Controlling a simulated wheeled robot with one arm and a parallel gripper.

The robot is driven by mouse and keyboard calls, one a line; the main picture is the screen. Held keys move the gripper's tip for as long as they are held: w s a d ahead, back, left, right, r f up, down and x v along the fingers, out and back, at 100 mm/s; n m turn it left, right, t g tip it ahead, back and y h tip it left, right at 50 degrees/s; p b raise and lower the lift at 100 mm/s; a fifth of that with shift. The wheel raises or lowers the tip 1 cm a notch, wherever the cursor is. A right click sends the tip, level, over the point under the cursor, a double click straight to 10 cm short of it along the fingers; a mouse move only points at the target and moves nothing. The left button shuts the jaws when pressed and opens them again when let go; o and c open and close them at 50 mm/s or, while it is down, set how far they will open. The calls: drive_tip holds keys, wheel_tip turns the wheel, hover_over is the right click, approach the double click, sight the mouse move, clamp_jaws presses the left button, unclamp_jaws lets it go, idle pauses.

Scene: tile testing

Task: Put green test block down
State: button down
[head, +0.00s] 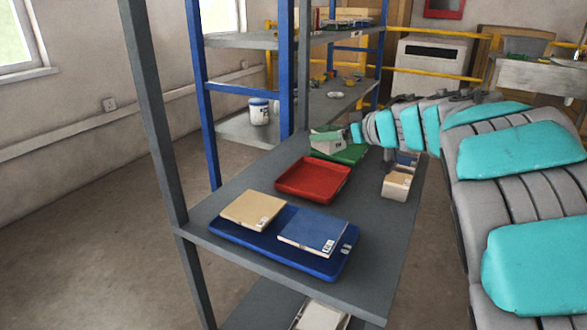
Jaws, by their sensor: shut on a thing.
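My gripper (349,134) is at the far end of the grey shelf, at the end of my turquoise-padded arm. It is small in the picture and its fingers are hard to make out. It is shut on the green test block (325,136), which has a green top and a pale side with a dark mark. The block is over or at the left part of a green tray (352,154). I cannot tell whether the block touches the tray.
An empty red tray (313,180) lies nearer on the shelf (233,180). A blue tray (318,267) holds a beige tile (252,209) and a blue tile (313,231). Beige boxes (397,184) stand at the right edge. Upright posts rise at the left. Another shelf unit stands behind.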

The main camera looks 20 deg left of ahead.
drive_tip(key=b, duration=0.2)
hover_over(325, 184)
wheel_tip(325, 184, down, 6)
drive_tip(key=shift+w+a+r, duration=0.1)
drive_tip(key=shift+r, duration=0.1)
drive_tip(key=shift+f+b, duration=0.35)
drive_tip(key=shift+f, duration=1.8)
drive_tip(key=shift+f, duration=0.1)
unclamp_jaws()
drive_tip(key=p+v, duration=0.1)
drive_tip(key=v, duration=1.1)
